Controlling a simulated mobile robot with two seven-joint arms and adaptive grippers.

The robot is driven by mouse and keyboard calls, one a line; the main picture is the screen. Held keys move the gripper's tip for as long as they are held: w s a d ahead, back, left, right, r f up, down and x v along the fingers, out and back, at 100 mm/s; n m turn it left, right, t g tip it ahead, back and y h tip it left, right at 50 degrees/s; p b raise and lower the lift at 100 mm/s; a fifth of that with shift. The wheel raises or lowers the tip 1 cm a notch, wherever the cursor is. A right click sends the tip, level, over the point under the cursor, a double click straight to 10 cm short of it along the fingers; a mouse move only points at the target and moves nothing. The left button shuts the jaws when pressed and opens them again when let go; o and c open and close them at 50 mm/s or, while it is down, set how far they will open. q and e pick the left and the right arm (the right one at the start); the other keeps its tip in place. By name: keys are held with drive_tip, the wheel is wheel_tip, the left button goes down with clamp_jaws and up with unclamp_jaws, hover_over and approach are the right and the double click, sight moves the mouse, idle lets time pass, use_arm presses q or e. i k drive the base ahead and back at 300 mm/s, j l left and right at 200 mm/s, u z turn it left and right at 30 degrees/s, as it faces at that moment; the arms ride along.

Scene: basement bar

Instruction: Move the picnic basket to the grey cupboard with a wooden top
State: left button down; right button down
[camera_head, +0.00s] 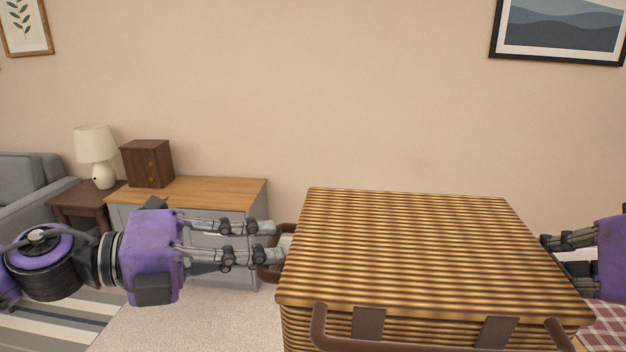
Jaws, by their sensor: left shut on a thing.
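The picnic basket (420,250) is a large brown-striped wicker box with a flat lid and brown handles, close in front of me right of centre. My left gripper (274,243) is shut on the brown handle at its left side. My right gripper (560,246) is at the basket's right side; its fingertips are partly hidden by the basket edge, so its grip cannot be told. The grey cupboard with a wooden top (222,190) stands against the wall to the left, behind my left gripper, which hides part of its front.
A small dark wooden drawer box (147,164) stands on the cupboard's left end; the top's right part is clear. Left of it are a side table (66,199) with a lamp (96,150) and a grey sofa (22,185). A red checked cloth (610,325) shows at lower right.

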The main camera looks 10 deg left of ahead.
sight(221, 190)
drive_tip(key=i+j, duration=0.3)
drive_tip(key=j, duration=0.15)
drive_tip(key=i+j, duration=0.3)
drive_tip(key=j, duration=0.15)
drive_tip(key=i+j, duration=0.3)
drive_tip(key=j, duration=0.2)
drive_tip(key=i+j, duration=0.3)
drive_tip(key=j, duration=0.15)
drive_tip(key=i+j, duration=0.3)
drive_tip(key=j, duration=0.15)
drive_tip(key=i+j, duration=0.3)
drive_tip(key=j, duration=0.15)
drive_tip(key=i+j, duration=0.3)
drive_tip(key=j, duration=0.15)
drive_tip(key=i+j, duration=0.3)
drive_tip(key=j, duration=0.15)
